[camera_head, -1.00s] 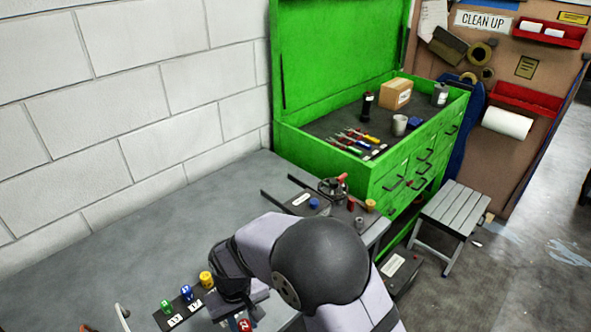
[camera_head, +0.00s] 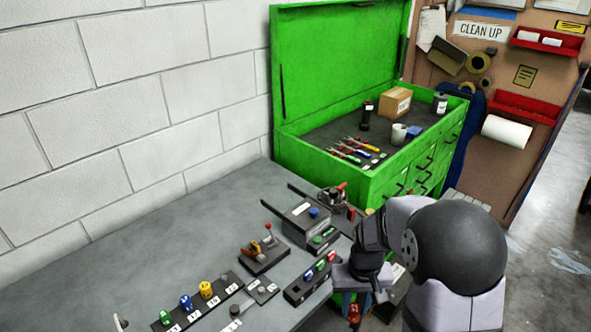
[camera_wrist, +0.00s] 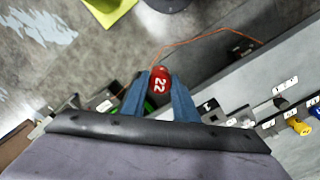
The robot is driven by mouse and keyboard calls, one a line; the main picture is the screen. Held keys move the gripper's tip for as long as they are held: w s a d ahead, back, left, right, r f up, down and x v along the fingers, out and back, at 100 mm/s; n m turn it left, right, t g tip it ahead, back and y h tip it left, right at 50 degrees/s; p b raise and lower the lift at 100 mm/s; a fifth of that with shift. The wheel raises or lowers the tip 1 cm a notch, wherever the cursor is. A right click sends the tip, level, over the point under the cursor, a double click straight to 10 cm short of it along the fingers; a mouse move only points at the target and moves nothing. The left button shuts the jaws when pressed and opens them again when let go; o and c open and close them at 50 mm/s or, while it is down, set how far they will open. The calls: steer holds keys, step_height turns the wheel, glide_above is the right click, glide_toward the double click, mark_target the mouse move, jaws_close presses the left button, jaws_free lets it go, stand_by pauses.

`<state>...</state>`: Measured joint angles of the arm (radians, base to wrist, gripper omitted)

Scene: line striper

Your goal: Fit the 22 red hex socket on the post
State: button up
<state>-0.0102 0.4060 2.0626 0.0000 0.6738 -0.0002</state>
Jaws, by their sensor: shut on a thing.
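The red hex socket marked 22 (camera_wrist: 160,80) is between the two blue fingertips of my gripper (camera_wrist: 160,92) in the wrist view. My gripper is shut on it, its numbered face toward the camera. In the head view the red socket (camera_head: 354,315) hangs below my gripper (camera_head: 356,300), at the right front edge of the bench. A black rack (camera_head: 294,295) with green, blue and red pieces lies just left of it, apart from the socket. I cannot tell which part is the bare post for 22.
A labelled black rail (camera_head: 226,284) with green, blue and yellow sockets lies at the left front. A clamp with an orange handle (camera_head: 268,240) and a grey box (camera_head: 300,214) stand farther back. The green tool chest (camera_head: 318,165) stands behind. The left bench top is clear.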

steer(key=shift+d, duration=0.25)
steer(key=shift+a, duration=0.1)
